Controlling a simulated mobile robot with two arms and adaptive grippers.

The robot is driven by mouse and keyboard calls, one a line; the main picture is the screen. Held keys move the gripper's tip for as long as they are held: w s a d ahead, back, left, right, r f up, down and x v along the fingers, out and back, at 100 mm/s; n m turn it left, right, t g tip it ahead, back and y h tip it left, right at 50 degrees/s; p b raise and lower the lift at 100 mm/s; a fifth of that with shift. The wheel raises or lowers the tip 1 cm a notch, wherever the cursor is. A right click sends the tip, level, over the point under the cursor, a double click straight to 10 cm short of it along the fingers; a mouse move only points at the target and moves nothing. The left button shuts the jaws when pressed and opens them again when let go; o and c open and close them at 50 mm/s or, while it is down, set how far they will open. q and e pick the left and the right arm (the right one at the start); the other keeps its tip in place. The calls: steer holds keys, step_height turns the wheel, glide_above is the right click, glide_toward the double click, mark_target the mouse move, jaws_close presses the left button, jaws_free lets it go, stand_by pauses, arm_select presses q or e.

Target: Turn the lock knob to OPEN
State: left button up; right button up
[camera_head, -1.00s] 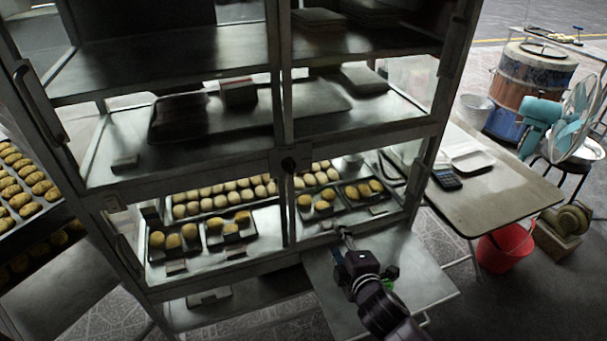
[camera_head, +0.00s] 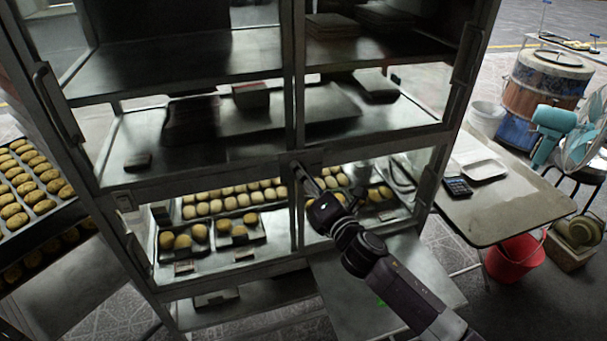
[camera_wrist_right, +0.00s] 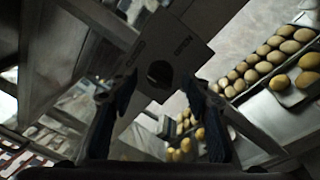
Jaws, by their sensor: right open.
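The lock plate (camera_wrist_right: 177,45) is grey, with small dark lettering too blurred to read. The dark round lock knob (camera_wrist_right: 160,73) sits on it, and the plate appears tilted in the right wrist view. In the head view the plate (camera_head: 315,157) is on the cabinet's middle post, where my gripper covers the knob. My right gripper (camera_head: 299,172) reaches up to it from the lower right. In the right wrist view its two dark fingers (camera_wrist_right: 160,88) are open, one on each side of the knob. Contact with the knob cannot be told. My left gripper is not in view.
The metal cabinet (camera_head: 215,184) has shelves, with trays of buns (camera_head: 230,200) in the lower part. A side table (camera_head: 510,210) with a calculator (camera_head: 457,187) stands at right, near a red bucket (camera_head: 515,258) and a fan (camera_head: 580,135). A bun rack (camera_head: 30,195) is at left.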

steer(key=shift+w+a, duration=0.15)
steer(key=shift+w, duration=0.15)
steer(key=shift+c, duration=0.3)
steer(key=c, duration=1.1)
steer(key=shift+f+m, duration=0.1)
steer(key=shift+m, duration=0.2)
steer(key=m+b, duration=0.1)
steer(key=m, duration=0.5)
steer(key=m+t+h+b, duration=0.1)
steer(key=m+b, duration=0.1)
steer(key=m, duration=0.4)
steer(key=m+t+b, duration=0.1)
steer(key=m+b, duration=0.1)
steer(key=m, duration=0.4)
steer(key=shift+s+a+f+m+h, duration=0.1)
steer(key=shift+a+f+m+h, duration=0.1)
steer(key=shift+m+h, duration=0.2)
steer(key=shift+m+t, duration=0.3)
